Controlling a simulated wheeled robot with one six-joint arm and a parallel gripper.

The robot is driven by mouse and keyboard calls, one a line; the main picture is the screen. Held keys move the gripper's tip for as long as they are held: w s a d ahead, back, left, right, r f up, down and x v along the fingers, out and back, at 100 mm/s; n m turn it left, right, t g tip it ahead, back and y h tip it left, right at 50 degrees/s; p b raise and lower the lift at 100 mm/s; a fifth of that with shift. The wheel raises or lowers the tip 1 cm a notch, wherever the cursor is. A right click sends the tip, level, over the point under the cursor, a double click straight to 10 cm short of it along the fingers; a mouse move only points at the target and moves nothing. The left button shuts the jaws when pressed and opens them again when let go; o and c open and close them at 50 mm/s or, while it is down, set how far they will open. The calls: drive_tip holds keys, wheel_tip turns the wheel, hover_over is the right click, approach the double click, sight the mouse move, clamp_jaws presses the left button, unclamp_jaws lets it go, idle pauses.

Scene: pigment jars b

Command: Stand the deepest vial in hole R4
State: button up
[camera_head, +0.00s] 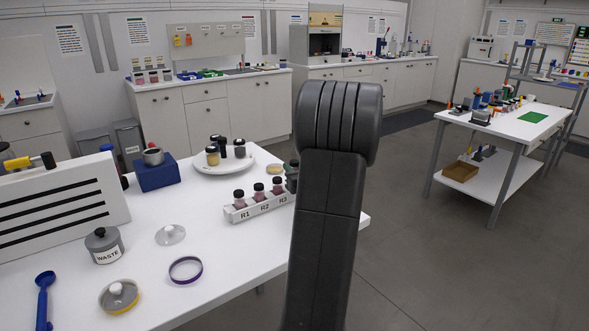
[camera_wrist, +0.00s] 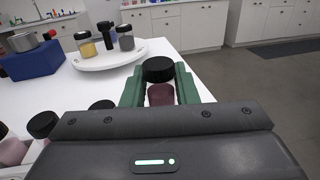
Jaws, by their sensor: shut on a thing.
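My gripper (camera_wrist: 158,84) shows green fingers in the wrist view, shut on a vial with a black cap and dark red contents (camera_wrist: 161,95). The white rack (camera_head: 240,215) in the head view is labelled R1, R2 and R3, with a pink-red, black-capped vial standing at each: R1 (camera_head: 239,199), R2 (camera_head: 259,190), R3 (camera_head: 277,186). My arm hides the rack's right end, so hole R4 is not seen. The held vial looks upright, at the right of the row. I cannot tell whether its base is in a hole.
A round white plate (camera_head: 207,169) behind the rack carries a yellow vial (camera_head: 212,157), a dark one and a grey one. A blue block (camera_head: 157,177) with a metal pot is left of it. A waste jar (camera_head: 104,246), lids and a purple ring (camera_head: 186,270) lie in front.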

drive_tip(key=shift+f+b, duration=1.75)
drive_tip(key=shift+f, duration=0.1)
drive_tip(key=o, duration=1)
drive_tip(key=v, duration=1.4)
drive_tip(key=shift+b, duration=0.3)
drive_tip(key=shift+a, duration=0.1)
drive_tip(key=x, duration=1.3)
drive_tip(key=shift+w+a+p, duration=0.1)
drive_tip(key=shift+w+p, duration=0.2)
drive_tip(key=shift+w+r+p, duration=0.2)
drive_tip(key=shift+r+p, duration=0.05)
drive_tip(key=shift+p, duration=0.05)
drive_tip(key=shift+r, duration=0.2)
drive_tip(key=shift+s, duration=0.1)
